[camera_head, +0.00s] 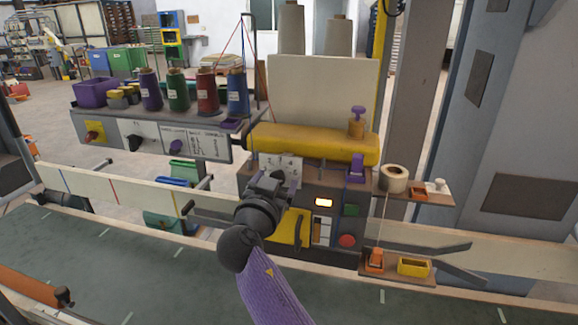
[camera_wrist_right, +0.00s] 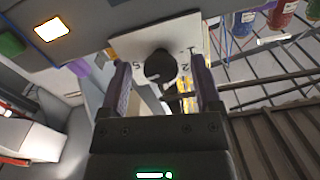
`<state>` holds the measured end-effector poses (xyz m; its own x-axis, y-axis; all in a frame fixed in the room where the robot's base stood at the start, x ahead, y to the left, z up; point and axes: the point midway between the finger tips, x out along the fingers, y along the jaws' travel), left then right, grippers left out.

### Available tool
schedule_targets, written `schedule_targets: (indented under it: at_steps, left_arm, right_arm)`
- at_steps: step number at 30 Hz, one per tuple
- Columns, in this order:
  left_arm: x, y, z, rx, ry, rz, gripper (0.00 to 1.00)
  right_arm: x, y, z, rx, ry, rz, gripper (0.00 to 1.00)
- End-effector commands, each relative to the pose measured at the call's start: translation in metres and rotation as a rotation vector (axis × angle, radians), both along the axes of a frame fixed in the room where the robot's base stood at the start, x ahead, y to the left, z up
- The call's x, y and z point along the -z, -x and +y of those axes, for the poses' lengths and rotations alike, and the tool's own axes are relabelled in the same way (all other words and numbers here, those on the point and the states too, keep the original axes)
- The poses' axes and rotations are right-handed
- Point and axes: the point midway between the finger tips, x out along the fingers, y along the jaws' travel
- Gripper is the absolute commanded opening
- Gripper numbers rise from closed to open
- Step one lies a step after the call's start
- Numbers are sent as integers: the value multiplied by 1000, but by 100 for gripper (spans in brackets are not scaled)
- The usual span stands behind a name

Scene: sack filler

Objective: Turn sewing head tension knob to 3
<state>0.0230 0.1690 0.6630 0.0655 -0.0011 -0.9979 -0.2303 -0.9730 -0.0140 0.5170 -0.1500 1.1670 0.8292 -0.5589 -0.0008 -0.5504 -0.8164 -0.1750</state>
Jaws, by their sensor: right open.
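The white dial plate (camera_head: 292,163) of the sewing head is on the front of the machine below the yellow housing (camera_head: 310,143). In the right wrist view the plate (camera_wrist_right: 185,40) shows the black tension knob (camera_wrist_right: 159,66) and some printed numbers, among them 1, 2 and 5. My right gripper (camera_head: 272,182) is in front of the plate and hides the knob in the head view. In the right wrist view its open fingers (camera_wrist_right: 160,84) are on either side of the knob, with gaps showing. The pointer's setting is hard to read. My left gripper is not in view.
A shelf with thread cones (camera_head: 207,90) stands to the left. The belt (camera_head: 130,265) runs below.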

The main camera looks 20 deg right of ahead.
Motion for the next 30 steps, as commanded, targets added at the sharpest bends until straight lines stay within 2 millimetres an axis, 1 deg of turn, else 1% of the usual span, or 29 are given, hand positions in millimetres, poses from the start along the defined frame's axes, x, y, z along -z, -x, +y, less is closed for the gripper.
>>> schedule_targets:
  at_steps: [11, 12, 14, 15, 17, 18, 20, 21, 23, 24, 30]
  left_arm:
    - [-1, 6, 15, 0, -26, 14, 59]
    - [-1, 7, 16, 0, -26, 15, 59]
    - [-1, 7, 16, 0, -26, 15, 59]
    - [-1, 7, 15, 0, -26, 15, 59]
    - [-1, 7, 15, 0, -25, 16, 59]
    - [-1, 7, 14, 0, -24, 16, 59]
    - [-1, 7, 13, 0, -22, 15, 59]
    - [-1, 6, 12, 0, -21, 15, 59]
    - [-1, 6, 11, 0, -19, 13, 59]
    - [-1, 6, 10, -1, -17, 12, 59]
    - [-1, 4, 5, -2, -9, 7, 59]
  right_arm:
    - [1, 1, 3, 1, 0, 0, 82]
    - [1, 1, 3, 1, 0, 0, 78]
    - [1, 1, 3, 1, 0, 0, 65]
    - [1, 1, 3, 1, 0, 0, 56]
    - [1, 1, 3, 1, 1, 1, 44]
    - [1, 1, 3, 1, 1, 1, 35]
    - [1, 1, 3, 1, 1, 1, 22]
    - [0, 1, 3, 1, 1, 1, 14]
    - [0, 1, 3, 1, 1, 1, 1]
    - [0, 1, 3, 1, 1, 1, 0]
    - [0, 1, 3, 1, 9, 6, 0]
